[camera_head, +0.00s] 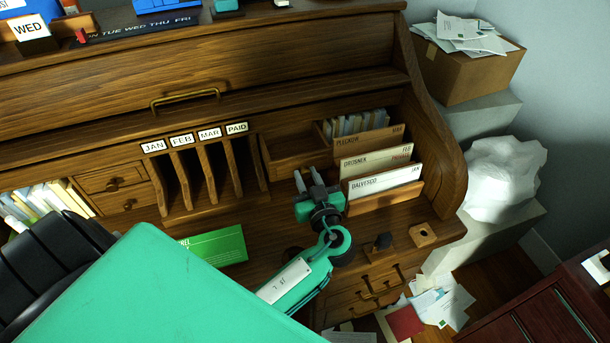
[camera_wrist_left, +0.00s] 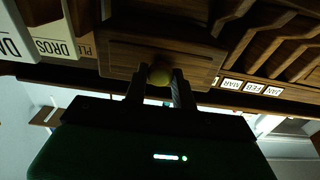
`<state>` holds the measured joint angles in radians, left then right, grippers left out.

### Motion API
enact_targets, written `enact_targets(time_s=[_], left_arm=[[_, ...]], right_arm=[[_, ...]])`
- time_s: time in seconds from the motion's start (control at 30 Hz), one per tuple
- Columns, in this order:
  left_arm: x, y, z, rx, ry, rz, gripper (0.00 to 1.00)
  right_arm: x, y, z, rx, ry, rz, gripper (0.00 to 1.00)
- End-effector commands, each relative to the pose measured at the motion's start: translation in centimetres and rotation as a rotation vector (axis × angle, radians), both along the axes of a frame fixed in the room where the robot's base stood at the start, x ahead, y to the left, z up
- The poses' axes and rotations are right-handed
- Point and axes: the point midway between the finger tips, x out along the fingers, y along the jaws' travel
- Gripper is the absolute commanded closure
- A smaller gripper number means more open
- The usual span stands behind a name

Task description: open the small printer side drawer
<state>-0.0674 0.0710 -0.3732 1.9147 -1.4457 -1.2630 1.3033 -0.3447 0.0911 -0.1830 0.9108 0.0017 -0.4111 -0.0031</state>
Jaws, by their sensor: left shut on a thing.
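The small wooden drawer (camera_head: 297,161) sits in the roll-top desk between the labelled slots and the letter folders. Its wooden front (camera_wrist_left: 165,50) fills the top middle of the left wrist view, with a round brassy knob (camera_wrist_left: 160,75) on it. My left gripper (camera_head: 307,181) is at this drawer front in the head view. In the left wrist view its two dark fingers (camera_wrist_left: 159,84) stand on either side of the knob, shut on it. The gripper hides the knob in the head view. I cannot tell exactly how far out the drawer is. My right gripper is not seen.
Upright folders (camera_head: 376,166) stand close to the right of the gripper. Labelled slots (camera_head: 198,175) and two small knobbed drawers (camera_head: 114,184) lie to the left. A green card (camera_head: 217,246) lies on the desktop. Loose papers (camera_head: 440,300) lie on the floor.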

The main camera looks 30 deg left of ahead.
Motion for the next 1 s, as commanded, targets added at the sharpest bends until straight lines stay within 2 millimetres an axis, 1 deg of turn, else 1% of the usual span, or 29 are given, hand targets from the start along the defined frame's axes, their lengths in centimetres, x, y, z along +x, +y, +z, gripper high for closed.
enact_targets(time_s=[0.17,0.2,0.3,0.57,0.67,0.77,0.83,1.0], left_arm=[[0.0,0.0,0.1,0.001,0.001,0.001,1.0],[0.0,0.0,0.1,0.001,0.001,0.001,0.7],[0.0,0.0,0.1,0.001,0.001,0.001,0.53],[0.0,0.0,0.0,0.0,0.0,0.0,0.53],[-0.3,-0.4,-0.1,-0.002,0.001,0.0,0.53],[-1.1,-1.4,-0.2,-0.003,0.001,-0.002,0.53],[-2.1,-2.4,-0.4,-0.004,0.002,-0.001,0.53],[-4.5,-5.4,-0.3,-0.004,0.002,-0.002,0.53]], right_arm=[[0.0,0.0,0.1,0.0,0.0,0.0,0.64],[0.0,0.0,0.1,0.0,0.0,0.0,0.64],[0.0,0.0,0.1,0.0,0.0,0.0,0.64],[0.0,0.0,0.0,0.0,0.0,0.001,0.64],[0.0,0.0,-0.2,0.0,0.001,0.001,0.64],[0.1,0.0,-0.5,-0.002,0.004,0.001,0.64],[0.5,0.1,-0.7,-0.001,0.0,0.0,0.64],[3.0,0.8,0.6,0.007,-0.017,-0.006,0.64]])
